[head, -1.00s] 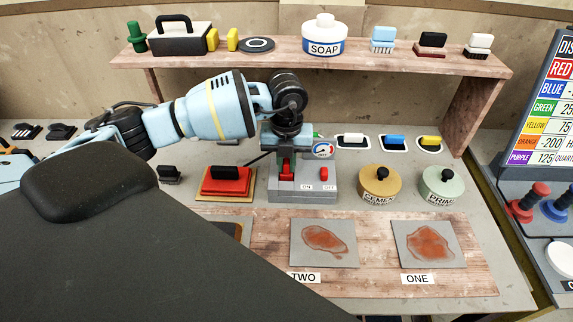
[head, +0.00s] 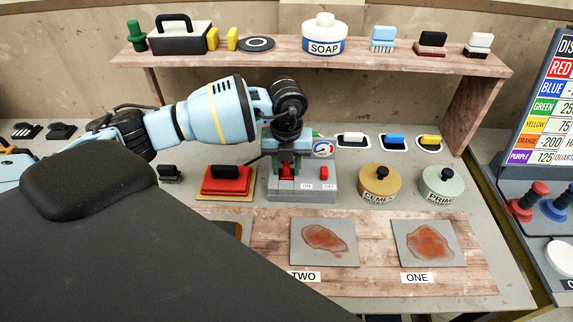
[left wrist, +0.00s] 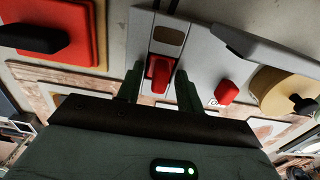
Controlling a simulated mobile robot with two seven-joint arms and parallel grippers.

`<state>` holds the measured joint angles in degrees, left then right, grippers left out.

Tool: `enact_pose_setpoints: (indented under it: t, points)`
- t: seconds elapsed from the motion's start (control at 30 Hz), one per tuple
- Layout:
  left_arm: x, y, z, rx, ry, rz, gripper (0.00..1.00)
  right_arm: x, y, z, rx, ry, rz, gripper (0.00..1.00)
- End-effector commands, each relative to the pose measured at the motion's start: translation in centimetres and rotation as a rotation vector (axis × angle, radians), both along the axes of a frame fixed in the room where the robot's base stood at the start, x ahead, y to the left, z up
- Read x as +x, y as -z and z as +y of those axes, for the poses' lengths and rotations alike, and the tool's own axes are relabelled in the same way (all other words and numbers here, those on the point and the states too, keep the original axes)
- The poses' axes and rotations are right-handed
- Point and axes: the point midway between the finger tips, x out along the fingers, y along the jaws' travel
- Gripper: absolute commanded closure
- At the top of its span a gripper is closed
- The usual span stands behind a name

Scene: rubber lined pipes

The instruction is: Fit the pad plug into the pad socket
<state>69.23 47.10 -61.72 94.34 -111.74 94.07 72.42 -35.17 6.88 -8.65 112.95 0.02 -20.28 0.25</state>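My left gripper (head: 287,165) is above the grey control box (head: 318,194), fingers pointing down around its red lever (head: 287,171). In the left wrist view the two fingers (left wrist: 159,88) stand apart, one on each side of the red lever (left wrist: 159,74), with a gap at least on its left. A red pad with a black handle (head: 227,181) sits left of the box on a tan board. A dark cord (head: 256,159) runs between pad and box; its ends are hidden, and I cannot make out a plug or socket. My right gripper is not in view.
A red button (head: 324,173) and a gauge (head: 322,150) are on the box. Cement (head: 379,186) and primer (head: 441,188) pots stand to its right. Two grey patches lie on the wooden board (head: 376,283) in front. A shelf (head: 365,57) runs behind.

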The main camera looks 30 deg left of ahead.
Motion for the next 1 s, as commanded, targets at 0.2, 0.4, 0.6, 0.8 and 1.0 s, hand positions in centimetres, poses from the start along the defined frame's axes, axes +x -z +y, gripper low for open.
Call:
enact_pose_setpoints:
  t: [0.2, 0.4, 0.6, 0.8, 1.0]
  points:
    - [0.1, -2.6, 0.0, -0.001, 0.001, -0.006, 0.63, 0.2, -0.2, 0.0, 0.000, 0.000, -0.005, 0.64]
    - [0.1, -6.7, 0.0, 0.000, 0.001, -0.007, 0.63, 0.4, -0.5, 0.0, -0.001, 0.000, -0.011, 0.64]
    - [0.1, -10.2, 0.0, 0.000, 0.000, -0.005, 0.63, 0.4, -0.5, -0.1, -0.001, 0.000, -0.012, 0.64]
    - [0.0, -11.9, 0.0, 0.001, 0.000, -0.001, 0.63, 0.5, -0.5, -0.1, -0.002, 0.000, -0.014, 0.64]
    - [0.0, -12.2, 0.0, 0.000, 0.000, 0.000, 0.63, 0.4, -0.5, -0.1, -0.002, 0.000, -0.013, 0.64]
